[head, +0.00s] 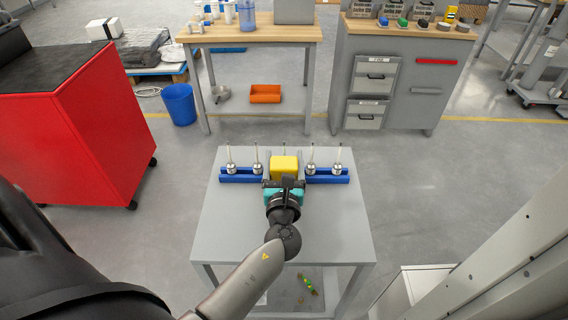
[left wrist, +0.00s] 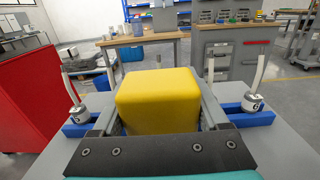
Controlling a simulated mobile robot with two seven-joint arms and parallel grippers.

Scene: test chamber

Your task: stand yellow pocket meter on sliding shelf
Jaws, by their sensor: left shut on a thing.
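The yellow pocket meter (head: 285,166) is a rounded yellow block over the far part of a small grey table (head: 325,230). My left gripper (head: 285,178) reaches it from the near side and is shut on it. In the left wrist view the meter (left wrist: 158,100) sits between the two grey fingers (left wrist: 158,118). Its underside is hidden, so I cannot tell whether it touches the table. I cannot tell which surface is the sliding shelf. My right gripper is not in view.
Blue racks (head: 325,178) holding small metal weights with upright stems (head: 312,167) flank the meter closely on both sides. The tabletop nearer me is bare beside my arm. A red cabinet (head: 80,130) stands left. A wooden-topped bench (head: 250,33) and a grey cabinet (head: 400,80) stand behind.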

